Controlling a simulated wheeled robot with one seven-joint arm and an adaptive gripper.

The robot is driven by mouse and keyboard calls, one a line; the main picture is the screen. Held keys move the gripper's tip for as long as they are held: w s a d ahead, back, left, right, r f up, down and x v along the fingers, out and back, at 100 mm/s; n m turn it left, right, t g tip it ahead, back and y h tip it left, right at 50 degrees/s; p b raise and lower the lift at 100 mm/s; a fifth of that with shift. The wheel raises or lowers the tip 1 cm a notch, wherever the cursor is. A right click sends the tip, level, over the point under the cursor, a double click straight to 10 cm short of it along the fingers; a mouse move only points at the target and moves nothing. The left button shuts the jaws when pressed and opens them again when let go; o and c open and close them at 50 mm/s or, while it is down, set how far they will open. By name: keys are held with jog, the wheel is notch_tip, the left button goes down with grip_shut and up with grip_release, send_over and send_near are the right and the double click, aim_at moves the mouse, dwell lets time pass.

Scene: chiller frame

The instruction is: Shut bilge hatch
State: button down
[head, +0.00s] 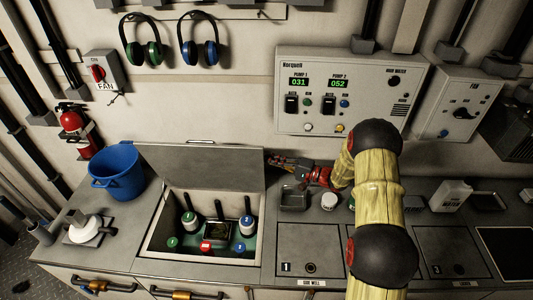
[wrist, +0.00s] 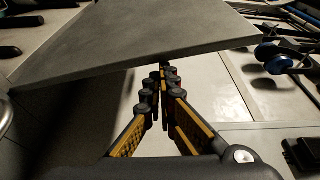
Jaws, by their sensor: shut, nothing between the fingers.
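The open hatch lid (head: 200,163), a flat grey panel, stands raised at the back of its square opening (head: 150,243) in the head view. I take it as the bilge hatch; no label on it is readable. My gripper (head: 272,161) is shut and empty beside the lid's upper right edge. In the wrist view the lid (wrist: 130,38) spans the top, and my closed fingers (wrist: 164,72) reach its lower edge. I cannot tell whether they touch it. The far side of the lid is hidden in the head view.
Inside the well are bottles, a red item (head: 206,246) and dark handles. A blue bucket (head: 115,172) stands left of the lid. A metal tray (head: 294,198) and a white-topped jar (head: 329,201) sit right of it. A closed hatch (head: 309,247) lies right of the opening.

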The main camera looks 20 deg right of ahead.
jog(key=s+a+f+b, duration=0.2)
jog(key=s+f, duration=0.3)
jog(key=s+a+f+b, duration=0.1)
jog(key=s+f+b, duration=0.2)
jog(key=s+f, duration=0.2)
jog(key=s+a+f+b, duration=0.2)
jog(key=s+f+b, duration=0.1)
jog(key=s, duration=0.4)
jog(key=shift+s+a+f, duration=0.1)
jog(key=shift+a+f, duration=0.2)
jog(key=shift+f, duration=0.6)
jog(key=shift+s+f+b, duration=0.3)
jog(key=shift+f+b, duration=0.2)
jog(key=shift+f, duration=0.15)
jog(key=v, duration=1.2)
